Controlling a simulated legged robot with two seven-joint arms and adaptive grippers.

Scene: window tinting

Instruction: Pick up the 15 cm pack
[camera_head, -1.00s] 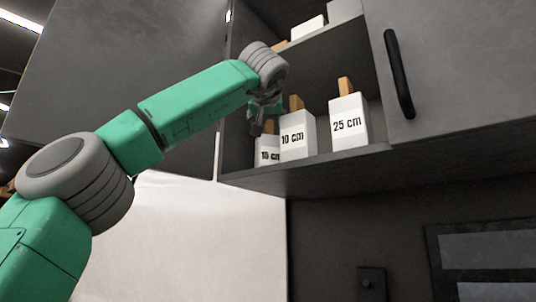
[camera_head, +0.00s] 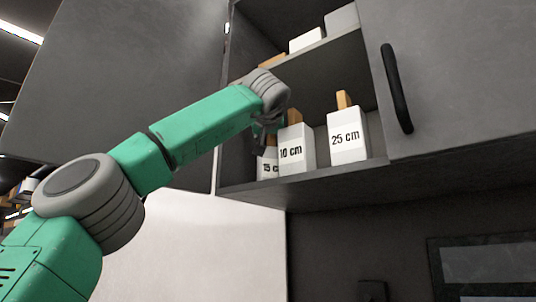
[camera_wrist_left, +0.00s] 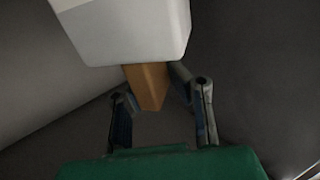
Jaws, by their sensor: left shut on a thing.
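The 15 cm pack (camera_head: 265,168) is a white box at the left end of the cabinet's lower shelf, partly hidden behind the 10 cm pack (camera_head: 296,155). My left gripper (camera_head: 266,130) is at its top, largely hidden by my wrist in the head view. In the left wrist view, a white box (camera_wrist_left: 130,30) carries a brown tab (camera_wrist_left: 148,84), which lies between the fingers of my left gripper (camera_wrist_left: 158,98). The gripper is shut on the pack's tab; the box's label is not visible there. My right gripper is not in view.
The 25 cm pack (camera_head: 347,140) stands to the right on the same lower shelf (camera_head: 320,174). White boxes (camera_head: 306,40) sit on the upper shelf. A cabinet door with a dark handle (camera_head: 397,88) is at the right, and a large dark panel (camera_head: 130,80) at the left.

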